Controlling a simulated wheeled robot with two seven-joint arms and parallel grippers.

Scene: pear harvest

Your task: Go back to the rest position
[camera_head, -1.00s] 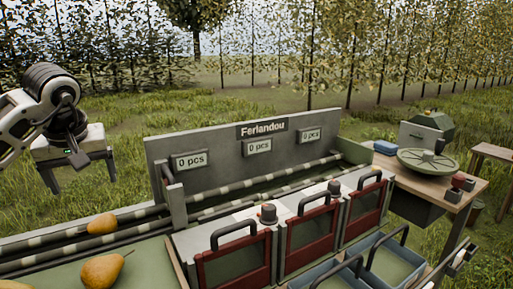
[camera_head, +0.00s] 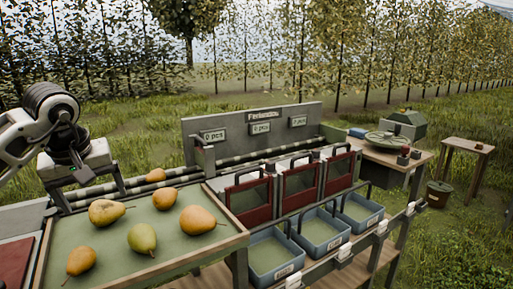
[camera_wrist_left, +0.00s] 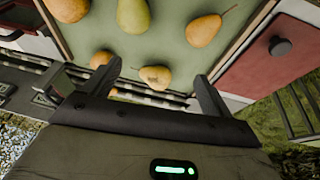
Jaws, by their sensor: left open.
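My left gripper (camera_head: 93,198) hangs open and empty at the left of the head view, over the rollers behind the green tray (camera_head: 105,248). In the left wrist view its two fingers (camera_wrist_left: 160,70) are spread, with a yellow pear (camera_wrist_left: 155,77) showing beyond them, not gripped. Another pear (camera_head: 156,175) rests at the rollers behind the tray. My right gripper is not in view.
A grey panel (camera_head: 226,150) with counters stands behind red-framed gates (camera_head: 300,182). Blue crates (camera_head: 268,262) stand in front of them. A side table (camera_head: 425,158) with a round green scale-like dish (camera_head: 388,140) is at the right. Grass lies open beyond.

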